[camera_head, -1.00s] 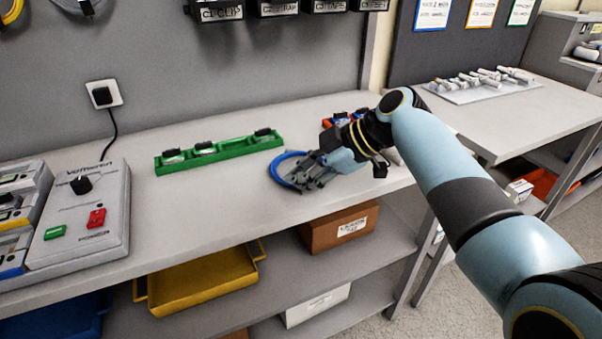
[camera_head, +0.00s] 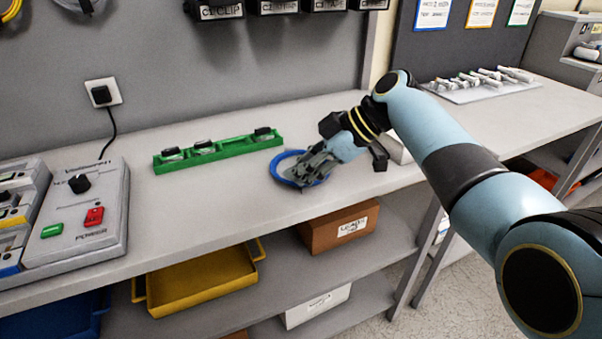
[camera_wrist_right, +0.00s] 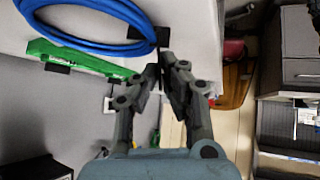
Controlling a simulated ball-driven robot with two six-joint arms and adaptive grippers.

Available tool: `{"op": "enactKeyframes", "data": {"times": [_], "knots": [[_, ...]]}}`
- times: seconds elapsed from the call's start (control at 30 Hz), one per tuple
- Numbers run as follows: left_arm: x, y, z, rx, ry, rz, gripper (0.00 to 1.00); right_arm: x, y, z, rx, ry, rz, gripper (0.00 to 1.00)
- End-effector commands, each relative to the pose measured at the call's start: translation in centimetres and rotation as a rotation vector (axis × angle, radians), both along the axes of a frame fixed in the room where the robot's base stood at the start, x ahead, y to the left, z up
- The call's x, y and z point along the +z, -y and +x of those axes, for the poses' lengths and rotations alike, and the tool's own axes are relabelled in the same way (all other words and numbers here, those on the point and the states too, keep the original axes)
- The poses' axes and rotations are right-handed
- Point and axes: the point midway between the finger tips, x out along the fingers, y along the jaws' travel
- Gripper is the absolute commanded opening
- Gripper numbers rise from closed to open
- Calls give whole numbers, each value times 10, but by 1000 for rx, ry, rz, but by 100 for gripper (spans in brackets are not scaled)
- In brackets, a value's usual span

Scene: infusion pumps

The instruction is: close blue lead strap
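The blue lead (camera_head: 276,169) lies coiled on the workbench near its front edge. In the right wrist view, the blue coil (camera_wrist_right: 85,42) fills the upper left. A black strap (camera_wrist_right: 148,33) crosses its right side. My right gripper (camera_head: 306,174) is at the right side of the coil and covers part of it. In the right wrist view, the gripper (camera_wrist_right: 162,68) has its fingertips close together with a thin dark strip between them, at the strap. Whether the strap's ends are joined is not clear. My left gripper is not in view.
A green rack (camera_head: 218,152) with several dark-topped items lies behind the coil to the left. A grey control box (camera_head: 88,215) with red and green buttons stands at the left. A yellow tray (camera_head: 200,284) is on the shelf below.

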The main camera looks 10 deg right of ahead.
Motion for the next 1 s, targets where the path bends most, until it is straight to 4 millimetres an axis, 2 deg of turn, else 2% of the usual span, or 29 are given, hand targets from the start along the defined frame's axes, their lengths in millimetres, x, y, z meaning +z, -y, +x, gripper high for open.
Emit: {"op": "enactKeyframes", "data": {"times": [0.3, 0.6, 1.0], "knots": [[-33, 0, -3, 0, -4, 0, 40, -4, 1, 10, 1, -231, 24, 0], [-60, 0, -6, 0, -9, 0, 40, -5, 1, 14, 0, -380, 38, 0], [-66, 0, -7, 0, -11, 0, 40, -2, 2, 14, 0, -428, 43, 0]]}}
